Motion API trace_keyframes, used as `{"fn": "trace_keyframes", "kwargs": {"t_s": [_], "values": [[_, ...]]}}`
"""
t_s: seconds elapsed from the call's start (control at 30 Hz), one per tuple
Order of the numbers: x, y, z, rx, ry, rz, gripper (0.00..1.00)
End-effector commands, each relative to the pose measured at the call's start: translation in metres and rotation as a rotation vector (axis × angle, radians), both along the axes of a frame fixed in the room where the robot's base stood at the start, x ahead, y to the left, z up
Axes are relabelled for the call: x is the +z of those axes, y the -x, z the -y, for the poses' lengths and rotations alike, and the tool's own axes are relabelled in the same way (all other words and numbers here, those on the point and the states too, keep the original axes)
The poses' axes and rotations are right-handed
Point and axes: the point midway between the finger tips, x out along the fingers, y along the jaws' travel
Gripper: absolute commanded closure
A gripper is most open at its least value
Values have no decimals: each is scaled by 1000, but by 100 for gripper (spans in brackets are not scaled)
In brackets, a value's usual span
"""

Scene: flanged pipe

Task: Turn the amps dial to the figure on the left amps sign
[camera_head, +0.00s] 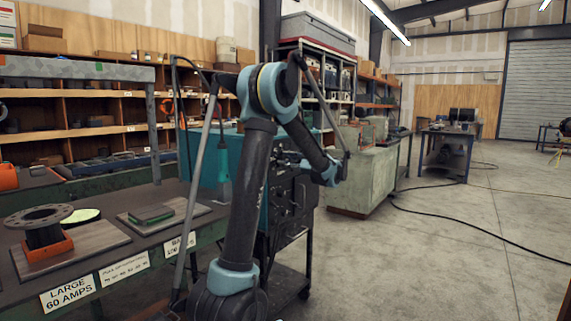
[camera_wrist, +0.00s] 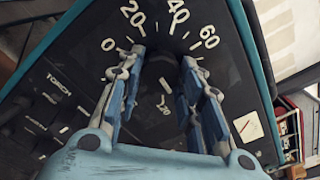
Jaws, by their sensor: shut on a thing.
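The left amps sign (camera_head: 68,293) on the bench's front edge reads "LARGE 60 AMPS". In the wrist view the dark amps dial (camera_wrist: 160,72) sits on a black panel with white figures 0, 20, 40 and 60 around its upper side. My gripper (camera_wrist: 163,57) has one finger on each side of the dial's knob and is shut on it. A small pale mark shows on the knob, but I cannot tell which figure it points to. In the head view my arm reaches to the dark machine front (camera_head: 290,195), and the dial is hidden there.
A middle sign (camera_head: 124,268) has small print; a right sign (camera_head: 179,246) is partly hidden by my arm. A flanged pipe (camera_head: 42,225) stands on the bench. Open floor lies at the right.

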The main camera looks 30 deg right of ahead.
Motion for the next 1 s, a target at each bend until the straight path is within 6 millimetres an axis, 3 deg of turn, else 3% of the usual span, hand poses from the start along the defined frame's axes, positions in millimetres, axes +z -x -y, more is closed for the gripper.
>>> {"fn": "trace_keyframes", "kwargs": {"t_s": [0.5,1.0], "values": [[-2,1,0,-3,-357,-152,90],[-3,1,0,-3,-454,-192,90]]}}
